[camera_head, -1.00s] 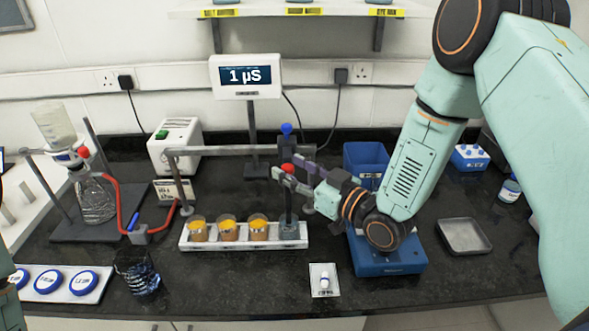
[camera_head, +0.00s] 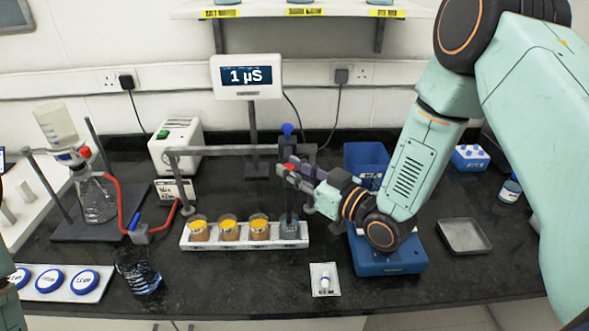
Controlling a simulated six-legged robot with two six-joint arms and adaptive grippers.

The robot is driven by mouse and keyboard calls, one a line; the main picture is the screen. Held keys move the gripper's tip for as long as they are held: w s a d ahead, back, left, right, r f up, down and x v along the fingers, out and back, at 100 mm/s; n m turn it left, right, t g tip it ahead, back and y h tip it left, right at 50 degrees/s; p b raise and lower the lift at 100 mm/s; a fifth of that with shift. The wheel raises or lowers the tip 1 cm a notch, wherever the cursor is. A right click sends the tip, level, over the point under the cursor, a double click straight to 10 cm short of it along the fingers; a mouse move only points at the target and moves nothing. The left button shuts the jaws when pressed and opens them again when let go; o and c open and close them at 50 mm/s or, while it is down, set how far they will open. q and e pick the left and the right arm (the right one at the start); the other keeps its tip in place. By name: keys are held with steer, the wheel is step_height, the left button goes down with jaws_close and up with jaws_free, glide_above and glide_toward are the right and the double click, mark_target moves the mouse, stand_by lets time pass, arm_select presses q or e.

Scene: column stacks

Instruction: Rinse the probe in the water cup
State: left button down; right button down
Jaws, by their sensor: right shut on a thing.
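A slim dark probe (camera_head: 289,205) stands upright over the last cup at the right end of the white rack. This clear cup (camera_head: 291,231) looks like the water cup. The probe's lower end is at or inside the cup's rim; its depth is hard to tell. My right gripper (camera_head: 286,173) is shut on the probe's upper part, beside a red piece partly hidden by the fingers. A grey horizontal arm (camera_head: 225,150) with a blue knob (camera_head: 287,129) is just behind the gripper. My left gripper is not in view.
Several orange-filled cups (camera_head: 229,231) share the white rack (camera_head: 205,245). The meter (camera_head: 246,77) behind reads 1 µS. A blue box (camera_head: 388,262) sits under my right wrist. A glass (camera_head: 137,270) and a small white tray (camera_head: 324,288) stand in front.

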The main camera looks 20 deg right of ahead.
step_height(320, 180, up, 7)
steer(key=p, duration=0.4)
steer(key=shift+f, duration=0.2)
steer(key=shift+w+f, duration=0.1)
steer(key=shift+w, duration=0.1)
steer(key=c, duration=1.5)
jaws_free()
steer(key=o, duration=0.4)
steer(key=shift+s, duration=0.15)
steer(key=shift+f, duration=0.1)
steer(key=shift+s, duration=0.1)
